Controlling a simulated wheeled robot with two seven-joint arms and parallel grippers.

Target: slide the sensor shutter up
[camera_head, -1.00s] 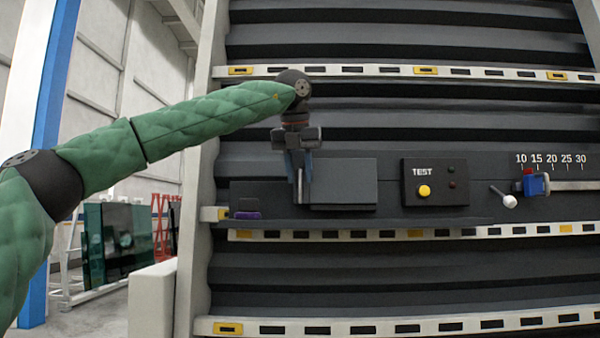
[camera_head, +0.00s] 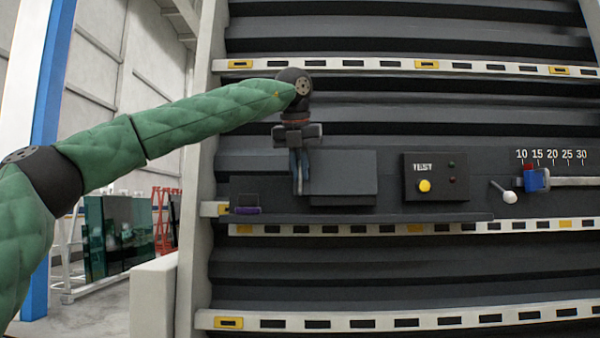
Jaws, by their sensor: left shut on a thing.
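A flat dark grey plate, which looks like the sensor shutter (camera_head: 345,172), sits on the dark panel left of the TEST box. A darker strip shows under its lower edge. My left gripper (camera_head: 300,190) points down at the plate's left edge, its fingers close together and shut on that edge. The fingers hide the exact place of contact. My right gripper is not in view.
The TEST box (camera_head: 435,177) with a yellow button is to the right. Beyond it are a white-knobbed lever (camera_head: 509,197) and a blue slider (camera_head: 536,180) under a scale. A purple item (camera_head: 247,210) lies at the lower left, on a narrow ledge (camera_head: 400,219).

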